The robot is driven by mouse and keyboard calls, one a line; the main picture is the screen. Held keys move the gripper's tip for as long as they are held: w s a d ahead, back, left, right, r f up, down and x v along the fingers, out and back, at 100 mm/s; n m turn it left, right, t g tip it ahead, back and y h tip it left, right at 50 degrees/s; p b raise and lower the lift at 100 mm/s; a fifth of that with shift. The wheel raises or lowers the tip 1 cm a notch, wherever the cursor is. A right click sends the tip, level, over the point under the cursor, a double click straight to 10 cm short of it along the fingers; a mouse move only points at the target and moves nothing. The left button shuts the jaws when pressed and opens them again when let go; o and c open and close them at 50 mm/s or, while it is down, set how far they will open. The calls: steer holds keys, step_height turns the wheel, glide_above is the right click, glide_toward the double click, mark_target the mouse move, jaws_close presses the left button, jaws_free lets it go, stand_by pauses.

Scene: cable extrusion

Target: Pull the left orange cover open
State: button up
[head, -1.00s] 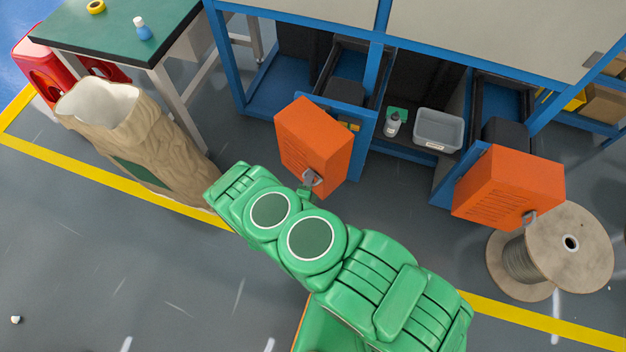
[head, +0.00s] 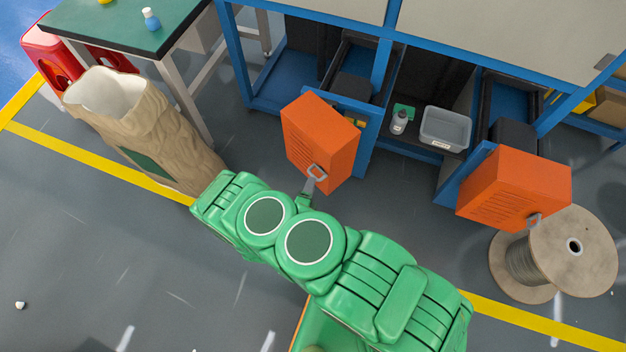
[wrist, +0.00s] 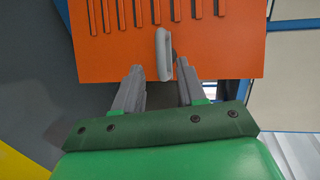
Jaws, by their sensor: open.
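The left orange cover (head: 318,140) is on a blue frame that stands out from the blue machine. Its grey handle (head: 317,173) is on its front face. In the wrist view the vented orange face (wrist: 115,45) fills the top, and the handle (wrist: 164,55) stands out from it. My gripper (wrist: 159,80) is open, its two grey fingers apart, pointing at the handle. The handle appears between the fingertips, close to the right one; contact cannot be told. In the head view my green arm hides most of the gripper.
A right orange cover (head: 512,188) stands near a wooden cable spool (head: 570,250). A brown sack (head: 150,135) is at the left beside a green-topped table (head: 125,22). A grey bin (head: 445,128) and a bottle (head: 399,121) sit between the covers. The floor (head: 130,270) at the lower left is mostly clear.

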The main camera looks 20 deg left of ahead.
steer(key=shift+v, duration=1.25)
steer(key=shift+c, duration=0.3)
